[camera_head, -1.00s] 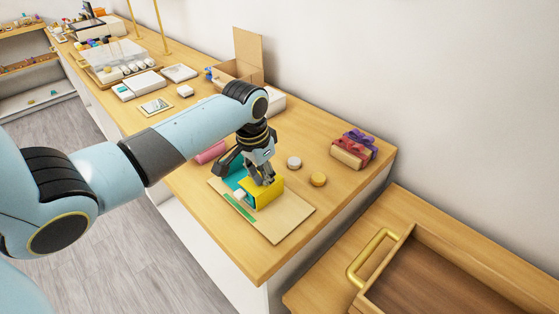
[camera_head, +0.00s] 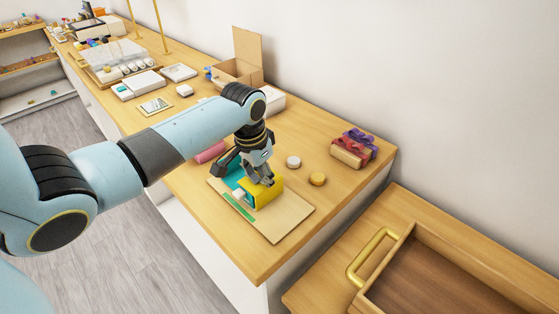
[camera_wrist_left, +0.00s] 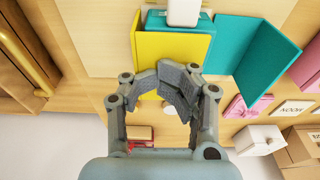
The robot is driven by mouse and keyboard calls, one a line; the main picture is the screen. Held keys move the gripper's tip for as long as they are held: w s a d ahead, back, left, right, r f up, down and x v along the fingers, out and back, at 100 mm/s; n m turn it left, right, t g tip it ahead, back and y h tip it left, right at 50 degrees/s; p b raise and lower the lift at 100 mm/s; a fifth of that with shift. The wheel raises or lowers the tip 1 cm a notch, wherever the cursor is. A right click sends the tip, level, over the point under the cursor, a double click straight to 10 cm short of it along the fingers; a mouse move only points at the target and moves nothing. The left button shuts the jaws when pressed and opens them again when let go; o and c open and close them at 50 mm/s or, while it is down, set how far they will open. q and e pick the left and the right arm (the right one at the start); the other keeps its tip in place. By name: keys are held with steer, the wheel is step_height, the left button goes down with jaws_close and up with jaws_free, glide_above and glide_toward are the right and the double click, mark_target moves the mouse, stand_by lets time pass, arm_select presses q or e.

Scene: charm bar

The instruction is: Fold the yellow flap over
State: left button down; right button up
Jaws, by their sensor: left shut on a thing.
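The yellow flap (camera_head: 264,196) stands raised on the tan board (camera_head: 286,222), bent over beside a small white block (camera_head: 239,194). A teal flap (camera_head: 232,178) lies on its far left side, partly hidden by my gripper. My left gripper (camera_head: 267,181) is shut on the yellow flap at its upper edge. In the left wrist view, the fingertips (camera_wrist_left: 174,76) meet at the edge of the yellow flap (camera_wrist_left: 165,47); the teal flap (camera_wrist_left: 267,55) spreads to the right and the white block (camera_wrist_left: 184,12) is at the top. My right gripper is not in view.
A white disc (camera_head: 294,162) and a yellow disc (camera_head: 318,179) lie to the right, before ribboned boxes (camera_head: 348,153). The counter's front right is clear; an open drawer (camera_head: 450,265) sits lower right.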

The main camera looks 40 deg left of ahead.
arm_select(q)
steer(key=shift+s+a+f, duration=0.1)
steer(key=shift+s+f, duration=0.05)
steer(key=shift+s, duration=0.05)
steer(key=shift+w+a+r, duration=0.1)
steer(key=shift+r, duration=1.3)
steer(key=shift+w+r, duration=0.1)
steer(key=shift+r, duration=2.15)
